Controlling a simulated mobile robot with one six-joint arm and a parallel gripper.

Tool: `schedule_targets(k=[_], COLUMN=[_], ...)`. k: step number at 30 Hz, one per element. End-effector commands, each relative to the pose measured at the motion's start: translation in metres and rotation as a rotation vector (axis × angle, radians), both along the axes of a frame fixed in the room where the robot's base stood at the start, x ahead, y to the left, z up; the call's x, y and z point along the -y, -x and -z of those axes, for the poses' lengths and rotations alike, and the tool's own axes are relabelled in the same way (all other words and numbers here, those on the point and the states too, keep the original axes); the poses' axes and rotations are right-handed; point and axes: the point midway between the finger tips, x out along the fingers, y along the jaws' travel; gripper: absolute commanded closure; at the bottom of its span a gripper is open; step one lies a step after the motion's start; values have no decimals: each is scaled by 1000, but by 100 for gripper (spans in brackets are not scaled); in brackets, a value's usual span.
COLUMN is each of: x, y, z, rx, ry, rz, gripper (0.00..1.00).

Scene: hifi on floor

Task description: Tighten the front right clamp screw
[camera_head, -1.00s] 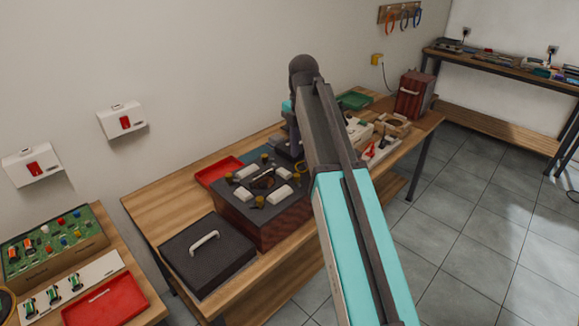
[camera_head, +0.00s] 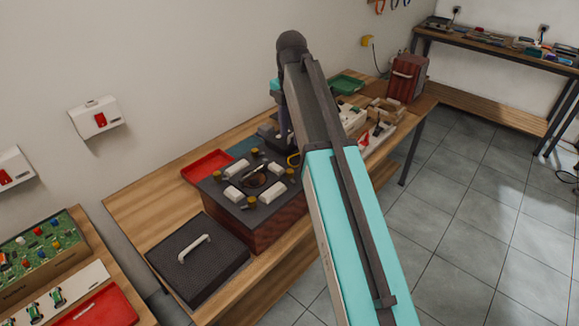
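A box with a dark top and reddish-brown sides (camera_head: 268,224) stands on the wooden bench. Several small brass-coloured knobs, which look like the clamp screws, stand near its top edges. One knob (camera_head: 251,202) is at the near edge and another (camera_head: 291,173) at the right, close to my arm. I cannot tell how tight any of them is. White blocks (camera_head: 233,194) lie between the knobs around a round centre part (camera_head: 256,181). My turquoise and dark arm rises from the bottom and bends at its top, beyond the box. My gripper is not clearly distinguishable; its fingers are hidden behind the arm.
A black lid-like panel with a white handle (camera_head: 195,260) lies left of the box. A red tray (camera_head: 206,164) is behind it. A green tray (camera_head: 347,84), small parts and a red case (camera_head: 407,77) fill the bench's far end. Grey floor is free on the right.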

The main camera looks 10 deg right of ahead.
Motion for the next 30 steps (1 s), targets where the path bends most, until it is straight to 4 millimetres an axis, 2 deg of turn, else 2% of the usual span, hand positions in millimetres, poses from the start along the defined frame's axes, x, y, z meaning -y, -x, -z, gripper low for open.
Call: schedule_targets(k=[8,30], x=[-5,-6], y=[1,1], z=[15,92], rx=[-1,-2], ry=[0,0], rz=[-6,-8], gripper=[61,61])
